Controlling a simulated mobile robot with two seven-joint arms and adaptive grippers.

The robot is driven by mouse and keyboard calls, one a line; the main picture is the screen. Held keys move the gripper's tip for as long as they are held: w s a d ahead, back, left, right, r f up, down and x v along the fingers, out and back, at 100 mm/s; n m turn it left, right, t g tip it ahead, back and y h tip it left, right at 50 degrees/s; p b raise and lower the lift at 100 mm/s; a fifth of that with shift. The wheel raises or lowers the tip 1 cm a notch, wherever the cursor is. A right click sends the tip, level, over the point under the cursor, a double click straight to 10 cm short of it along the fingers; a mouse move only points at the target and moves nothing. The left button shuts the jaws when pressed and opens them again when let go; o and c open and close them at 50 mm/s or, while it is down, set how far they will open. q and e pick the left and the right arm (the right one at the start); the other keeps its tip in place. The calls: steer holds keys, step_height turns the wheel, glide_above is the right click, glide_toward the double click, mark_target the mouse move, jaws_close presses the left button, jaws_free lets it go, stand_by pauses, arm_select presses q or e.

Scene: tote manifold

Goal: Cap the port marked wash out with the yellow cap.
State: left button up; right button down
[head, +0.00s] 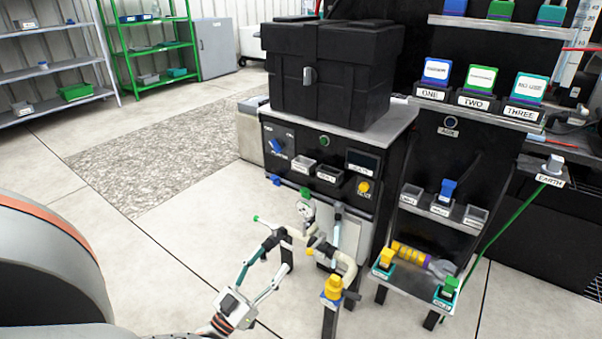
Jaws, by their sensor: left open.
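A yellow cap-like piece (333,286) sits upright on a blue-trimmed post at the front of a cream pipe manifold (347,268). Another yellow piece (387,257) stands on a low black shelf to the right. I cannot tell for certain which is the task's cap. No marking reading wash out is legible, so I cannot identify that port. My left gripper (278,254) is open and appears empty, its fingers spread near the left end of the manifold, left of the nearer yellow piece. Contact with the manifold cannot be told. My right gripper is not in view.
A black cabinet (385,213) with knobs stands behind the manifold, with a black tote (322,75) on top. A green piece (447,287) stands on the low shelf. A green cable (497,237) hangs at right. The floor at left is clear.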

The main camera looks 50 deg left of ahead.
arm_select(q)
steer(key=s+d+r+m+h, duration=0.1)
steer(key=s+d+r+h, duration=0.1)
steer(key=d, duration=0.7)
steer(key=s+d+r+m+h, duration=0.2)
steer(key=d+r+h, duration=0.2)
steer(key=d+r, duration=0.3)
steer(key=shift+d+h, duration=0.4)
steer(key=shift+d, duration=0.5)
steer(key=shift+c, duration=0.4)
